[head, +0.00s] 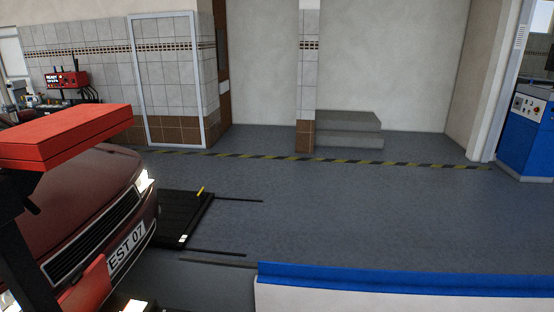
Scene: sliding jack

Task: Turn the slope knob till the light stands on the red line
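I cannot make out a slope knob, a red line or a light spot on a line in the head view. A dark red car (92,205) stands at the left with its nose towards the right. Its headlamp (143,181) is lit, and another bright lamp shows low at the left edge. A thick red block (70,137) on a black post is in front of the car and hides part of its bonnet. I cannot tell what it belongs to. Neither of my grippers is in view.
A black platform (180,218) with thin dark rails lies beside the car. A long blue-topped white object (400,282) crosses the bottom right. A blue control cabinet (527,137) stands at the right. Grey steps (348,130) are at the back. The middle floor is clear.

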